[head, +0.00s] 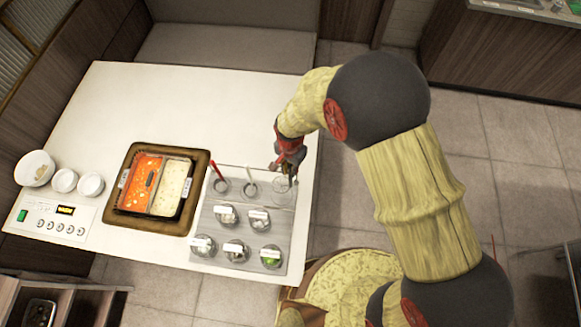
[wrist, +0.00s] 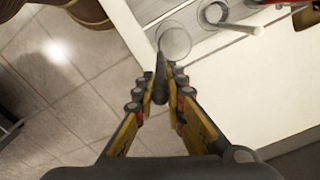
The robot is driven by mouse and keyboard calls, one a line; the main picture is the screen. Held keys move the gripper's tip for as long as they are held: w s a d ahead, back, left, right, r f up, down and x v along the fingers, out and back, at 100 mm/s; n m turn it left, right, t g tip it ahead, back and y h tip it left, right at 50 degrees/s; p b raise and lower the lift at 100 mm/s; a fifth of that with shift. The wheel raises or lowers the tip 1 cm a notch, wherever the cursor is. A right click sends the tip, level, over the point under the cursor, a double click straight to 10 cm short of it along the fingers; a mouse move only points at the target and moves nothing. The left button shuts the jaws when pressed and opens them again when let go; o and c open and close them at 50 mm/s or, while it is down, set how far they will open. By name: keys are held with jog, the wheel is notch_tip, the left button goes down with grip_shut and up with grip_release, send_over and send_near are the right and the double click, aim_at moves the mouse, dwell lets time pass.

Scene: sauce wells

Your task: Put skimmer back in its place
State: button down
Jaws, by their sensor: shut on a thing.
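My gripper (head: 288,163) is at the right edge of the white counter, above the back right corner of the grey insert. In the wrist view my gripper (wrist: 163,88) is shut on a thin dark handle, which I take to be the skimmer (wrist: 160,64). A pale round outline (wrist: 175,40) lies just beyond the handle's far end. I cannot tell whether it is the skimmer's head or the rim of a well. In the head view the skimmer is mostly hidden by my gripper, and whether it sits in the back right well (head: 283,187) is unclear.
A red-handled utensil (head: 217,171) and a pale-handled one (head: 248,173) stand in the wells to the left. Several lidded wells (head: 260,219) lie in front. A two-part soup pan (head: 156,215) and white bowls (head: 35,168) are further left. The counter's back (head: 160,100) is clear.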

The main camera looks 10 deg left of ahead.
jog(key=shift+f+b, duration=3.8)
jog(key=shift+f, duration=1.65)
jog(key=shift+f+b, duration=0.3)
jog(key=shift+f, duration=0.1)
jog(key=c, duration=1.8)
grip_release()
jog(key=shift+o, duration=0.4)
jog(key=o, duration=0.7)
jog(key=shift+o, duration=0.3)
jog(key=shift+r, duration=0.15)
jog(key=shift+r+p, duration=3.15)
jog(key=shift+r, duration=2.2)
